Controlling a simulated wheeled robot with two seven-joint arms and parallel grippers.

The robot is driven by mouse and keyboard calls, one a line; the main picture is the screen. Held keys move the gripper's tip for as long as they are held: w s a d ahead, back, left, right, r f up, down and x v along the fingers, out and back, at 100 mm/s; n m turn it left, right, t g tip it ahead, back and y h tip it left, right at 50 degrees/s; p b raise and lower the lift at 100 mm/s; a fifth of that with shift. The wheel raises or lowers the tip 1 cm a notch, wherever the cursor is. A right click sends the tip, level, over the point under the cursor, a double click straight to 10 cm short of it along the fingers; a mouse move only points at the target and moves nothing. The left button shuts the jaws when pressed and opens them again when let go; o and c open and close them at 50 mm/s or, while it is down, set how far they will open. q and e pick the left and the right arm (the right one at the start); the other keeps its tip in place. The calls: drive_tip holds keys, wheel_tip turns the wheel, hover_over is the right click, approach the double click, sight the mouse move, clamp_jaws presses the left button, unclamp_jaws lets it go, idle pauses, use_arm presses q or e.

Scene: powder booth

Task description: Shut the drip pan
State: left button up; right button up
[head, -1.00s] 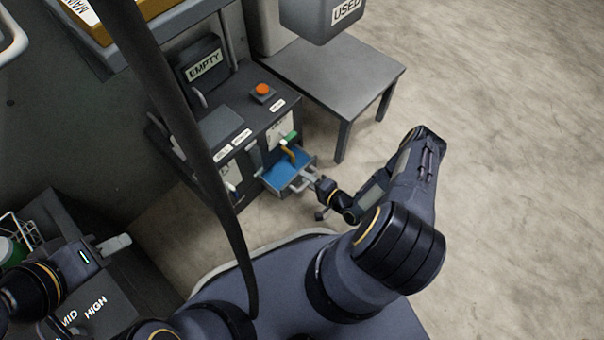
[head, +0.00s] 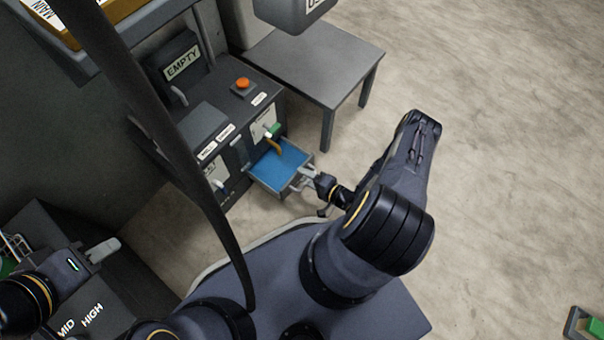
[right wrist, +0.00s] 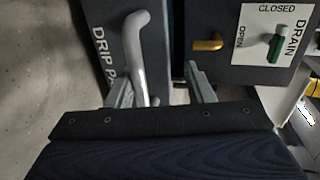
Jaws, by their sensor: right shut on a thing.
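The drip pan (head: 282,166) is a drawer with a blue inside, standing partly out of the front of the dark machine. Its front, lettered "DRIP P…" (right wrist: 103,62), and its pale bar handle (right wrist: 136,50) fill the upper left of the right wrist view. My right gripper (head: 308,178) is at the pan's front in the head view. In the right wrist view its fingers (right wrist: 160,88) are at the handle, shut on it. My left gripper (head: 103,250) is at the lower left, far from the pan; its finger gap is unclear.
The machine (head: 222,128) has an orange button (head: 243,83) on top. A drain panel with a green-handled lever (right wrist: 275,48) and a brass spout (right wrist: 207,43) sits above the pan. A grey table (head: 315,65) stands behind to the right. Open floor lies right.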

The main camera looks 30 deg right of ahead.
drive_tip(key=o, duration=0.4)
drive_tip(key=shift+r+v, duration=0.15)
drive_tip(key=shift+v, duration=0.9)
drive_tip(key=shift+r+v, duration=0.2)
drive_tip(key=shift+v, duration=0.8)
drive_tip(key=shift+c, duration=0.2)
drive_tip(key=shift+a, duration=0.1)
drive_tip(key=shift+c, duration=0.2)
drive_tip(key=shift+f+b, duration=0.1)
drive_tip(key=shift+b, duration=0.2)
